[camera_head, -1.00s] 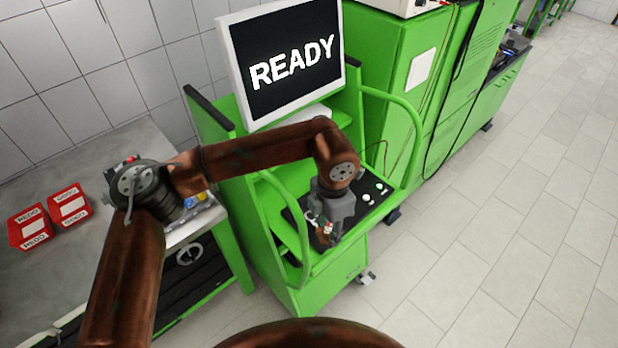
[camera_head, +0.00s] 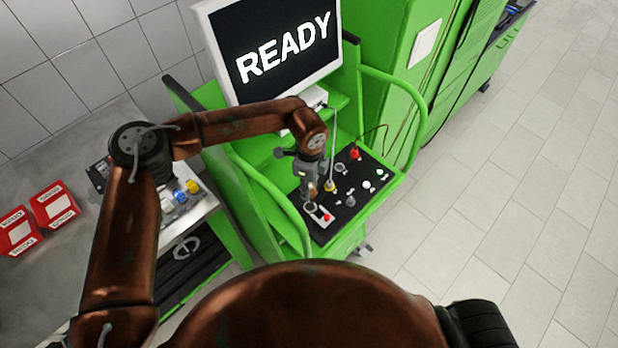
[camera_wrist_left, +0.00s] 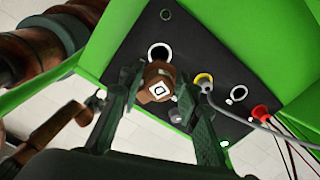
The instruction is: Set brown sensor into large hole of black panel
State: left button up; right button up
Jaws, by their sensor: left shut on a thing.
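The black panel (camera_head: 352,200) is the dark top of the green testbench. The large hole (camera_wrist_left: 160,51), with a white rim, shows in the left wrist view near one end of the panel; its rim also shows in the head view (camera_head: 310,206). My left gripper (camera_head: 309,192) is over this end of the panel. In the left wrist view its fingers (camera_wrist_left: 157,95) are shut on the brown sensor (camera_wrist_left: 157,82), which has a white square mark on its end. The sensor is beside the large hole in that view; its height above the panel is unclear. My right gripper is not in view.
A yellow connector (camera_wrist_left: 203,80) with a grey cable, a smaller ringed hole (camera_wrist_left: 238,93) and a red connector (camera_wrist_left: 262,112) line the panel. A red button (camera_head: 326,217) is near the front. Green rails (camera_head: 270,205) flank the panel. Red boxes (camera_head: 55,206) stand on the left table.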

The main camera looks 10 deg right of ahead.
pick_arm(q)
jog(key=shift+f, duration=0.25)
jog(key=shift+d+f+b, duration=0.15)
jog(key=shift+f+b, duration=0.3)
jog(key=shift+f, duration=0.3)
jog(key=shift+f+b, duration=0.9)
jog(key=shift+f, duration=1.1)
jog(key=shift+f+b, duration=0.5)
jog(key=shift+f, duration=0.45)
jog(key=shift+b, duration=0.35)
jog(key=shift+f+b, duration=0.35)
jog(key=shift+f, duration=0.2)
